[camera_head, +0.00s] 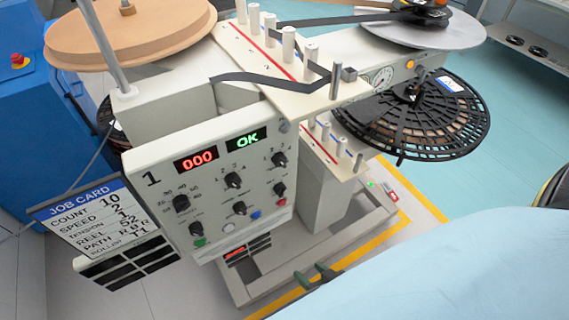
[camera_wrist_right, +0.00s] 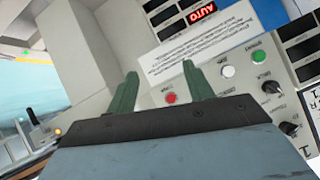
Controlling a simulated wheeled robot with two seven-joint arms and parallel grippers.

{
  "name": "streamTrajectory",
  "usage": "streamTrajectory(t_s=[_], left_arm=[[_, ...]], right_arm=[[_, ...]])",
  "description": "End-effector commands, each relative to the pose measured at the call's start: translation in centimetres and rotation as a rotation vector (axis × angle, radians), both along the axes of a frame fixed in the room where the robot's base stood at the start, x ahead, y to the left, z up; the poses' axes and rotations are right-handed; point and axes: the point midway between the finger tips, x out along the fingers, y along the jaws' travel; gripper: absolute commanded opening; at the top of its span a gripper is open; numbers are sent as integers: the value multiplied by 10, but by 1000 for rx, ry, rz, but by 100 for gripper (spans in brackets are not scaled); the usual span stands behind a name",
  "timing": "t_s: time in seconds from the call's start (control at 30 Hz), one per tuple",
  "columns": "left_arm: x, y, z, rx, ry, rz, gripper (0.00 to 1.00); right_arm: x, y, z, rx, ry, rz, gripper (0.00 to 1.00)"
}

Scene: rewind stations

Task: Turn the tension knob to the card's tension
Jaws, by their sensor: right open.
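The cream control panel (camera_head: 160,165) of station 1 carries two rows of black knobs. Two upper knobs, one in the middle (camera_head: 232,180) and one at the right (camera_head: 278,160), have small digits around them; I cannot read which is labelled tension. The job card (camera_head: 88,218) at the panel's left reads count 10, speed 2, tension 1. My right gripper (camera_head: 313,275) is open and empty, below and right of the panel, apart from the knobs. In the right wrist view its green fingers (camera_wrist_right: 160,88) stand before the panel's lower part, with two knobs (camera_wrist_right: 272,87) at the right.
Displays show a red 000 (camera_head: 197,160) and a green OK (camera_head: 246,139). Coloured buttons, including a red one (camera_head: 281,202), line the panel's lower edge. A black reel (camera_head: 440,125) and roller posts stand at the right. A blue cabinet (camera_head: 30,110) is at the left.

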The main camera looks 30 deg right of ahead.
Motion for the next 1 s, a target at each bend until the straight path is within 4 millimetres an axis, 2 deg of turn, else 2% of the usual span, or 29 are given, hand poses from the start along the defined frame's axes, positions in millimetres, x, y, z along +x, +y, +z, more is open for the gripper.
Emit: streamTrajectory(t_s=[0.03,0.2,0.3,0.4,0.5,0.67,0.77,1.0], left_arm=[[0,0,1,0,0,0,39],[0,0,2,0,0,0,39],[0,0,3,0,0,0,39],[0,0,3,0,0,0,39],[0,0,3,0,0,0,39],[0,0,3,0,0,0,39],[0,0,4,0,0,0,39],[0,0,6,0,0,0,39]], right_arm=[[11,-1,29,31,-74,-26,52],[37,-10,127,134,-308,-108,52],[44,-15,177,186,-420,-143,52],[47,-19,214,225,-502,-167,52],[48,-22,237,249,-552,-181,52],[53,-24,247,260,-576,-187,52],[65,-24,247,260,-576,-187,52],[112,-24,247,259,-576,-187,52]])
